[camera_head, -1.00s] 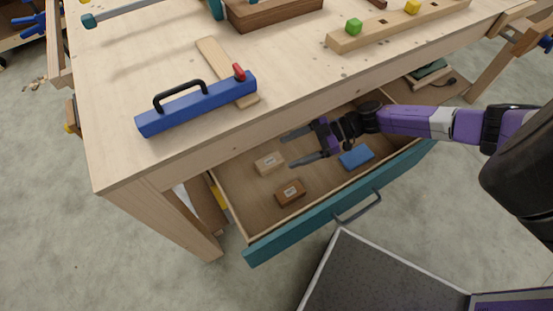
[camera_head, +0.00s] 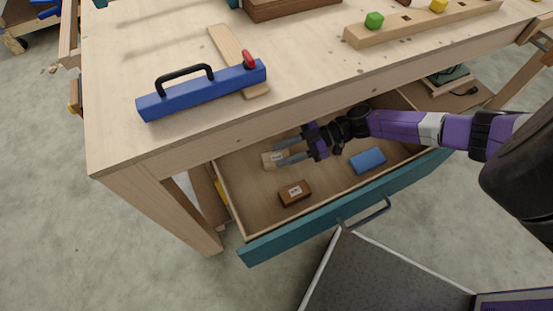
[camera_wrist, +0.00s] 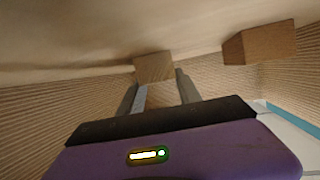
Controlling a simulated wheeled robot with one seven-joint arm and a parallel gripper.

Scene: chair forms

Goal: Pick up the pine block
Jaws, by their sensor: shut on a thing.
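The pine block (camera_head: 270,160) is a small light wooden block with a label, at the left back of the open drawer (camera_head: 320,214). My gripper (camera_head: 281,154) reaches into the drawer from the right, with its fingers shut on the pine block. In the wrist view the block (camera_wrist: 154,67) sits at the tips of my two grey fingers, one on each side. Part of the block is hidden by the fingers. I cannot tell whether it still touches the drawer floor.
A darker brown block (camera_head: 295,193) lies in the drawer in front of the pine block; it also shows in the wrist view (camera_wrist: 259,44). A blue block (camera_head: 368,160) lies to the right, below my arm. The tabletop edge (camera_head: 240,138) overhangs the drawer's back.

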